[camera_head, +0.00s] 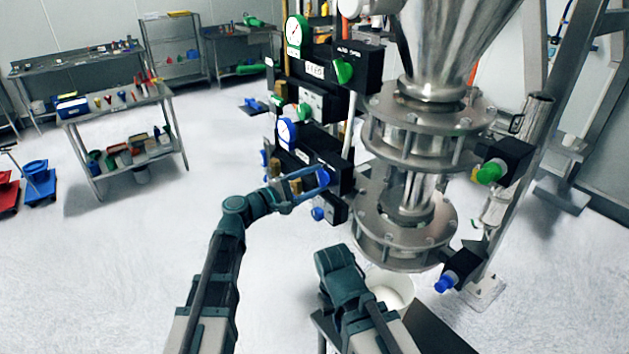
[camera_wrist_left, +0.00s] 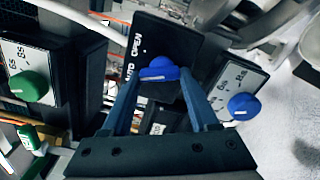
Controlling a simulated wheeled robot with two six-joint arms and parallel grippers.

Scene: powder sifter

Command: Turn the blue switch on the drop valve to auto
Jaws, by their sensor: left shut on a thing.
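The blue switch (camera_wrist_left: 160,70) sits on a black panel (camera_wrist_left: 175,38) lettered "OPEN", with a second, partly covered word beside the knob. In the head view the switch (camera_head: 324,177) is on the lower black box, under the blue-rimmed gauge (camera_head: 287,133). My left gripper (camera_wrist_left: 161,78) has one finger on each side of the knob and is shut on it; it also shows in the head view (camera_head: 322,180). The knob's pointer direction cannot be told. My right gripper is out of view; only part of that arm shows.
A green switch (camera_head: 343,71) is on the upper box, under a green-rimmed gauge (camera_head: 296,32). Another blue knob (camera_wrist_left: 243,106) is on a white-faced timer box close to my right finger. The steel sifter column (camera_head: 405,225) stands right of the boxes.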

